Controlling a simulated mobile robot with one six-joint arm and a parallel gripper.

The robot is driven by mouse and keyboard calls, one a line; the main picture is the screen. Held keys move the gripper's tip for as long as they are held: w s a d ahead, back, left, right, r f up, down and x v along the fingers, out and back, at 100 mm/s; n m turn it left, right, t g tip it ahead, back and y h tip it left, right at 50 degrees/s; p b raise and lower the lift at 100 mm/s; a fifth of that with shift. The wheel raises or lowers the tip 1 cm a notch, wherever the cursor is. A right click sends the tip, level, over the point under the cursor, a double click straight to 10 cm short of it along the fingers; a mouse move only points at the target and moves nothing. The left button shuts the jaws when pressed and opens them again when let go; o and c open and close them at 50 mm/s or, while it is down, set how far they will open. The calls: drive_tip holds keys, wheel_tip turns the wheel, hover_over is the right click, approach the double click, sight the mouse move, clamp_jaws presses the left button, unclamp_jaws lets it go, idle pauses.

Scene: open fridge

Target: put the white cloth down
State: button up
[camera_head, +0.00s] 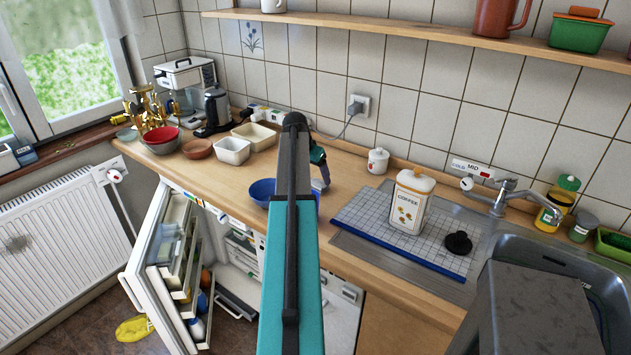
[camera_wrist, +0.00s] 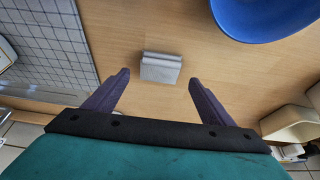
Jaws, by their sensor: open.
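A small, pale grey-white folded block, which looks like the white cloth (camera_wrist: 161,68), lies on the wooden worktop (camera_wrist: 135,40) in the wrist view. My gripper (camera_wrist: 159,80) is open, its two dark fingers spread wide on either side of the cloth in the picture. Neither finger touches the cloth, and nothing shows between them in their grip. In the head view my gripper (camera_head: 320,172) hangs over the worktop near the blue bowl, partly behind my arm. The cloth is not visible there.
A blue bowl (camera_head: 262,192) stands close by on the left; it also shows in the wrist view (camera_wrist: 262,12). A gridded mat (camera_head: 365,220) with a coffee canister (camera_head: 411,205) lies to the right. The fridge door (camera_head: 160,265) hangs open below the worktop.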

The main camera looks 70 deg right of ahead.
drive_tip(key=b+v, duration=0.1)
drive_tip(key=v, duration=0.6)
drive_tip(key=shift+a+r+b, duration=0.2)
drive_tip(key=shift+r+b, duration=0.05)
drive_tip(key=shift+b, duration=0.05)
idle(0.3)
